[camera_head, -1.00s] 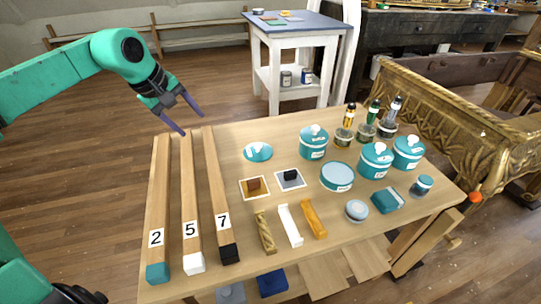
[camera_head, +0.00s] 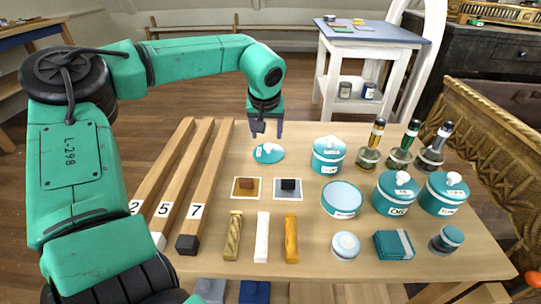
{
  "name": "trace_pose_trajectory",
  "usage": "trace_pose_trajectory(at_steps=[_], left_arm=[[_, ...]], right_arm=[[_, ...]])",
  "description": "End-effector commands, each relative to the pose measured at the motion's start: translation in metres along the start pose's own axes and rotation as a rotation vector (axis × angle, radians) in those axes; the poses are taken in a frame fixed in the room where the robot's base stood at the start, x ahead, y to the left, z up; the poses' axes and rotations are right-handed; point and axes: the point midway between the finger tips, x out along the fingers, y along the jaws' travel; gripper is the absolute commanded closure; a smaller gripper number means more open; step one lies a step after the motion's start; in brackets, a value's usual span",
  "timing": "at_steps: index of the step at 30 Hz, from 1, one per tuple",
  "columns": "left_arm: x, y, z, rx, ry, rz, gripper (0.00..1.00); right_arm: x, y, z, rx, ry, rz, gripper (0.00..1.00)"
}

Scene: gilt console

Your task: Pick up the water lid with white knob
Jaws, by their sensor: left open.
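The loose teal lid with a white knob (camera_head: 267,153) lies flat on the table, knob up, toward the back left of the tabletop. My left gripper (camera_head: 267,131) points down just above and slightly behind it in the picture. Its two fingers are spread with nothing between them, and the lid looks free of them. A teal canister without a lid (camera_head: 341,200) stands to the right, nearer the front. Three lidded teal canisters with white knobs stand near it: one at the back (camera_head: 328,155), one labelled OIL (camera_head: 395,193) and one at the right (camera_head: 443,194). My right gripper is out of view.
Long wooden bars numbered 2, 5 and 7 (camera_head: 208,183) lie left of the lid. Two small square cards (camera_head: 246,195) with blocks lie in front of it. Bottles (camera_head: 370,150) stand at the back right. Carved gilt furniture (camera_head: 490,130) flanks the table's right side.

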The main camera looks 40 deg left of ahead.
Motion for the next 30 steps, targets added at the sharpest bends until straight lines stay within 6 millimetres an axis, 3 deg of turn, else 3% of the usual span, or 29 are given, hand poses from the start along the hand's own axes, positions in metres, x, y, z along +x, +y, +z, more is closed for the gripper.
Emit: trace_pose_trajectory(at_steps=[9, 17, 22, 23, 30], left_arm=[[0.054, 0.003, 0.001, 0.0, -0.002, 0.0, 0.32], [0.059, 0.004, -0.001, -0.001, 0.001, 0.003, 0.32], [0.059, 0.004, -0.001, -0.001, 0.001, 0.002, 0.93], [0.059, 0.003, -0.001, -0.001, 0.001, 0.002, 1.0], [0.059, 0.003, 0.0, -0.001, 0.0, 0.002, 1.0]], right_arm=[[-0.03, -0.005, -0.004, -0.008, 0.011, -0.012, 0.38], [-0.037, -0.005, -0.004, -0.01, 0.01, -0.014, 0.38], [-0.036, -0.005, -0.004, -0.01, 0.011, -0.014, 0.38], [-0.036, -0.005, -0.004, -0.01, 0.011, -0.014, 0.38], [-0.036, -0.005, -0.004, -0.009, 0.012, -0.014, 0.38]])
